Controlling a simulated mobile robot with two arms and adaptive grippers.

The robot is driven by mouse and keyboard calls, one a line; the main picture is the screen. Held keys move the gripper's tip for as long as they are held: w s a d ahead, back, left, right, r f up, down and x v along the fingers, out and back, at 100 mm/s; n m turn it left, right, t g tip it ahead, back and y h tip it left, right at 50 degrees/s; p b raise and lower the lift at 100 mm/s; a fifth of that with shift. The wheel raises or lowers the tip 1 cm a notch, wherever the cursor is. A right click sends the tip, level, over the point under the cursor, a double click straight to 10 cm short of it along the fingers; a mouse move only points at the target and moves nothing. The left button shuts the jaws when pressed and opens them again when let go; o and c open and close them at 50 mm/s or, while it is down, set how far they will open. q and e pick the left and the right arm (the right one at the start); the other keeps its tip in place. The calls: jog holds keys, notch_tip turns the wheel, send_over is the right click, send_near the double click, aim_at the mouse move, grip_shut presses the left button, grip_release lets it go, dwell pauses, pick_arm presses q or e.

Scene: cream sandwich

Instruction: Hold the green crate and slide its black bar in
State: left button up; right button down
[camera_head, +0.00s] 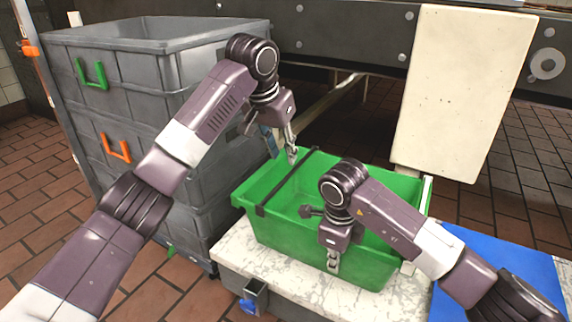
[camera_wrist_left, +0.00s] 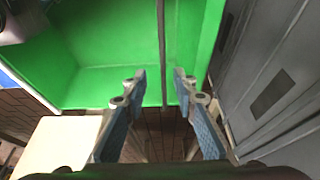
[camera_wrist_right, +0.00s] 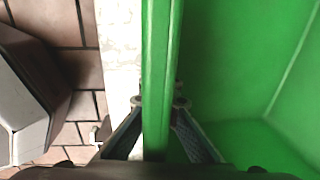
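The green crate (camera_head: 375,262) stands open-topped on a worn white table. Its black bar (camera_head: 285,179) lies across the crate's top towards the left end, from the front rim to the far rim. My left gripper (camera_head: 292,155) is over the far rim near the bar's far end. In the left wrist view, its fingers (camera_wrist_left: 159,84) are open, one on each side of the bar (camera_wrist_left: 162,45), with gaps. My right gripper (camera_head: 333,262) is at the crate's front wall. In the right wrist view, its fingers (camera_wrist_right: 159,104) pinch that wall from both sides.
Stacked grey crates (camera_head: 190,75) with green and orange handles stand close on the left. A cream board (camera_head: 455,90) rises behind the crate. A blue surface (camera_head: 505,255) lies to the right. The white table (camera_head: 290,275) has bare room in front of the crate.

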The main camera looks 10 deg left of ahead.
pick_arm(q)
jog(key=v, duration=0.4)
pick_arm(e)
jog(key=c, duration=2)
grip_release()
pick_arm(q)
jog(key=shift+r, duration=0.1)
pick_arm(e)
jog(key=shift+r, duration=0.15)
